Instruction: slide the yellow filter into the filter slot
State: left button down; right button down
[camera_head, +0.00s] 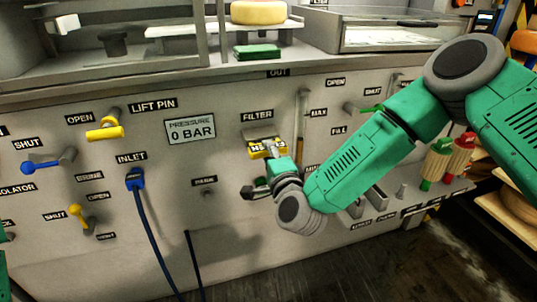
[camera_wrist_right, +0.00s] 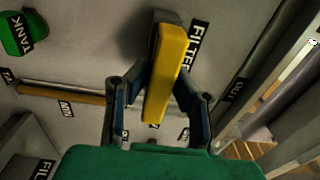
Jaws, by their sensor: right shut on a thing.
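The yellow filter (camera_head: 267,151) is a block with a dark label, just below the FILTER sign on the grey panel. The slot (camera_head: 262,133) shows as a grey opening there, partly hidden by the filter. My right gripper (camera_head: 271,158) reaches up to the filter from below and is shut on it. In the right wrist view the filter (camera_wrist_right: 168,75) stands between the two dark fingers (camera_wrist_right: 160,92), beside the FILTER sign. A grey part lies along its left side. I cannot tell how deep the filter sits in the slot.
A yellow lift-pin handle (camera_head: 105,132), a blue handle (camera_head: 42,166) and a blue inlet hose (camera_head: 146,215) are left on the panel. Red and green-ended wooden-handled pieces (camera_head: 437,160) stand at right. A yellow cheese wheel (camera_head: 259,12) sits above. A dark vertical bar flanks the gripper.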

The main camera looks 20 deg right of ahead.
jog(key=shift+w, duration=0.95)
jog(key=c, duration=1.3)
grip_release()
jog(key=shift+s, duration=0.1)
jog(key=shift+s, duration=0.25)
jog(key=s, duration=1.1)
jog(key=shift+s+d+f, duration=0.15)
jog(key=shift+f, duration=0.05)
